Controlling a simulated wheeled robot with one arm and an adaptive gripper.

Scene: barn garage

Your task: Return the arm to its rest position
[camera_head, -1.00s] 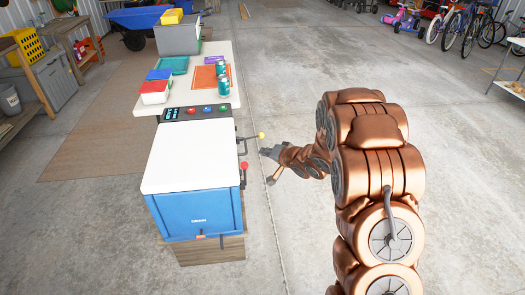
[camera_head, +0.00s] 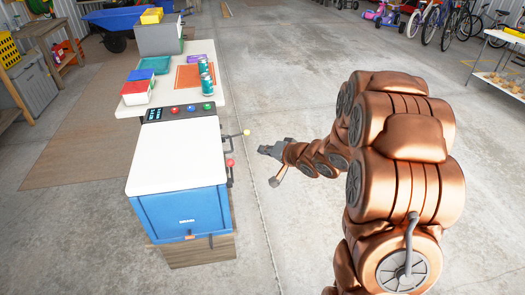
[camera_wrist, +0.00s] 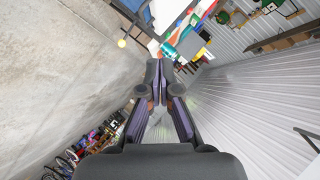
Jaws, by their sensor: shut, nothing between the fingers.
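My gripper (camera_head: 268,151) is in the head view, right of the blue and white machine, held over open concrete floor and apart from the levers. In the wrist view my gripper (camera_wrist: 160,64) has its two dark fingers together at the tips, with nothing between them. My copper arm (camera_head: 400,150) is bent and fills the right side of the head view.
Bikes (camera_head: 455,30) stand far right. Floor around my gripper is clear.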

